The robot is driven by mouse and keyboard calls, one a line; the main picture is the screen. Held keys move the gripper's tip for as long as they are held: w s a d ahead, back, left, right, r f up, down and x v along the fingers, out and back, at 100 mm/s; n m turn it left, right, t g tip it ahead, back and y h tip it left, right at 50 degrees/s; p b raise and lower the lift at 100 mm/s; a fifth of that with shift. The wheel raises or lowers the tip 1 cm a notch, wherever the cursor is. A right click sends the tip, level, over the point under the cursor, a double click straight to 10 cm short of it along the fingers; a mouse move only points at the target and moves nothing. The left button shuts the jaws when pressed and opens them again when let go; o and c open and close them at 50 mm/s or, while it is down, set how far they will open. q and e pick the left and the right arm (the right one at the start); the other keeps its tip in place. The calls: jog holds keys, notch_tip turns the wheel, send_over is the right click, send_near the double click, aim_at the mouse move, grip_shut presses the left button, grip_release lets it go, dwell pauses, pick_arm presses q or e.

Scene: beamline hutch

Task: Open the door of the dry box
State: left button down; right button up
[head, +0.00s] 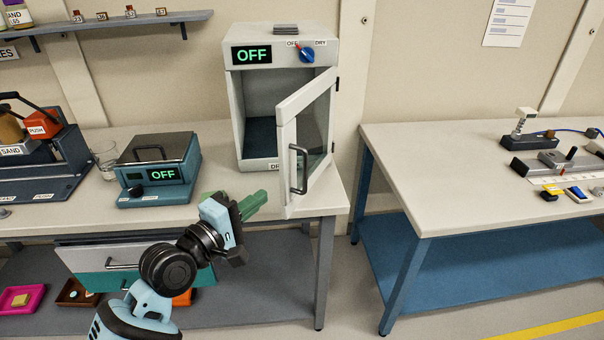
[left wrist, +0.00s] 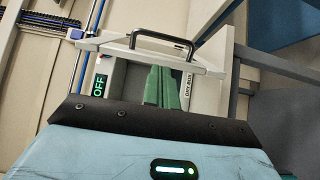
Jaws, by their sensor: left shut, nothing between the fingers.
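The dry box (head: 240,105) is a white cabinet on the left bench with a green "OFF" display and a blue knob. Its glass-paned door (head: 317,125) stands open, hinged at the right and swung out towards me. The dark door handle (head: 293,170) is on the door's free edge; it also shows in the left wrist view (left wrist: 162,38). My left gripper (head: 254,204) has green fingers that are shut and empty. It is in front of the box, left of the handle and apart from it in the head view. My right gripper is not in view.
A blue hot-plate-like device (head: 158,168) with an "OFF" display and a glass beaker (head: 104,160) stand left of the box. A drawer (head: 125,262) hangs below the bench. A second table (head: 440,180) stands at right, beyond a gap.

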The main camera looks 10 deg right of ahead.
aim_at(289, 177)
pick_arm(q)
jog(key=x, duration=0.8)
jog(key=shift+w+d, duration=0.2)
jog(key=shift+d, duration=0.1)
jog(key=shift+w+d, duration=0.45)
